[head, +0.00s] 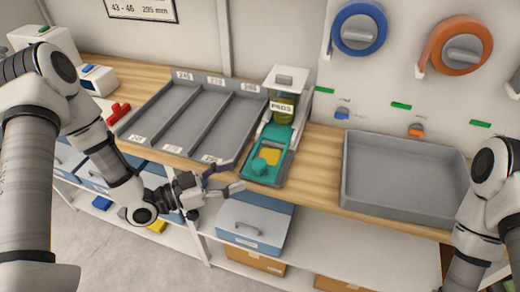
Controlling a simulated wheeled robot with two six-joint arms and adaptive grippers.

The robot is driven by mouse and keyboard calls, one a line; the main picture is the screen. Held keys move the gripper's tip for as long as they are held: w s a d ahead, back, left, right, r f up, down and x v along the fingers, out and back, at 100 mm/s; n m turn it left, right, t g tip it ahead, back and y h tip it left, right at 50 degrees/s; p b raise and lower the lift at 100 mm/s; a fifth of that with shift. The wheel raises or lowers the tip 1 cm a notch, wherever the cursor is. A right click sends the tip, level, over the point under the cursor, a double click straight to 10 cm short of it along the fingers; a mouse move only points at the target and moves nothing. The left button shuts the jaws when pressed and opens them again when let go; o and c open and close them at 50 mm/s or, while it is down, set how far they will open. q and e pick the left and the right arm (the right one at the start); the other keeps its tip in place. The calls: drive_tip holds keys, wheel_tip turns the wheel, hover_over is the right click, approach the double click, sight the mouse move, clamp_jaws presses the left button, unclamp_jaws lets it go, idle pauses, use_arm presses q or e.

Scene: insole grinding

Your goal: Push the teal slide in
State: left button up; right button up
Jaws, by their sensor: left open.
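The teal slide (285,140) sits in the pad dispenser (289,82) on the wooden bench and sticks out toward the front. A yellow pad (270,156) lies in the slide, and a teal knob (259,166) stands at its front end. My left gripper (238,178) is open just left of the slide's front end, near the bench's front edge. Its fingers point right toward the knob; I cannot tell whether they touch the dispenser. My right arm shows at the right edge, but its gripper is out of the picture.
A grey tray with several lanes (193,122) lies left of the dispenser. An empty grey bin (403,174) stands to the right, with clear bench between. A red object (118,113) lies at the left. Tape rolls hang on the wall. A blue drawer box (248,223) is below.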

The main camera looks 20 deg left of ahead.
sight(253, 167)
use_arm(q)
drive_tip(key=shift+d+r, duration=0.85)
drive_tip(key=shift+d, duration=0.05)
drive_tip(key=x, duration=0.3)
drive_tip(key=p+x, duration=0.1)
drive_tip(key=x, duration=0.1)
drive_tip(key=shift+w+f, duration=0.2)
drive_tip(key=shift+w, duration=0.3)
drive_tip(key=shift+d+r, duration=0.1)
drive_tip(key=shift+d, duration=0.2)
drive_tip(key=shift+w+a, duration=0.1)
drive_tip(key=shift+c, duration=0.4)
drive_tip(key=shift+w, duration=0.1)
clamp_jaws()
